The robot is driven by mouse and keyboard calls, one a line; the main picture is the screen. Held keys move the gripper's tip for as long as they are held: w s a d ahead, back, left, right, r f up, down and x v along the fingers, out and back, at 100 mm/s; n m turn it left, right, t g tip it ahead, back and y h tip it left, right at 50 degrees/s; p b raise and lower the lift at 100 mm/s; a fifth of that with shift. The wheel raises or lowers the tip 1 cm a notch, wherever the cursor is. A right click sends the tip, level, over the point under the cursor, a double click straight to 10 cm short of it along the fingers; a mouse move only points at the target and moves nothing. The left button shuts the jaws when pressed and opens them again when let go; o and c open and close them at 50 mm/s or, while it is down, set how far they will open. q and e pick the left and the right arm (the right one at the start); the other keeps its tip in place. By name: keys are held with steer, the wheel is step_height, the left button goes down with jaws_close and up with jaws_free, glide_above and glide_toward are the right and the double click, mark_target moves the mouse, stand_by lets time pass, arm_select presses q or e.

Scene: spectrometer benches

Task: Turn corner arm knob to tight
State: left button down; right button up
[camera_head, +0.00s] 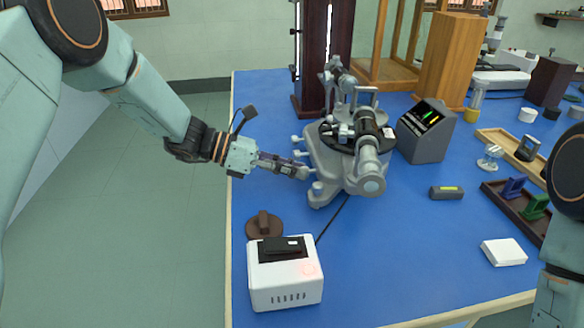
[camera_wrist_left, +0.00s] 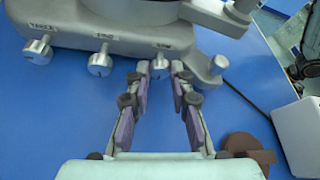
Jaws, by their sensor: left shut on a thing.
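The grey spectrometer (camera_head: 335,160) stands on the blue bench. A row of silver knobs sticks out of its base on the side facing my left arm. In the left wrist view, the corner arm knob (camera_wrist_left: 178,67) is at the right end of the row, under a small label. My left gripper (camera_head: 303,172) is shut on this knob, with its fingers (camera_wrist_left: 162,74) at the knob's sides. The fingers hide part of it. The middle knob (camera_wrist_left: 100,64) and the left knob (camera_wrist_left: 38,51) are free. My right gripper is out of view.
A silver levelling foot (camera_wrist_left: 219,63) stands close right of the gripped knob. A brown round piece (camera_head: 264,224) and a white box (camera_head: 285,278) lie nearer, with a black cable running past. A dark display block (camera_head: 425,135) stands right of the spectrometer.

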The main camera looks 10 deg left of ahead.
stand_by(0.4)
arm_select(q)
steer(key=shift+s+f+m+t+b, duration=0.15)
steer(key=shift+m+t+b, duration=0.25)
steer(key=shift+m+b, duration=0.35)
steer(key=m+t+b, duration=0.1)
steer(key=b, duration=0.2)
steer(key=m+t+y+b, duration=0.1)
steer(key=m+b, duration=0.1)
steer(key=b, duration=0.2)
steer(key=m+t+b, duration=0.1)
steer(key=m+b, duration=0.1)
steer(key=b, duration=0.2)
steer(key=shift+s+d+f+t, duration=0.2)
steer(key=shift+s+t, duration=0.1)
steer(key=shift+s, duration=0.05)
steer(key=shift+m+b, duration=0.35)
steer(key=shift+m, duration=0.1)
steer(key=shift+s+m+t+y+b, duration=0.1)
steer(key=shift+m+t+y+b, duration=0.25)
steer(key=shift+m+t, duration=0.95)
steer(key=shift+m, duration=0.8)
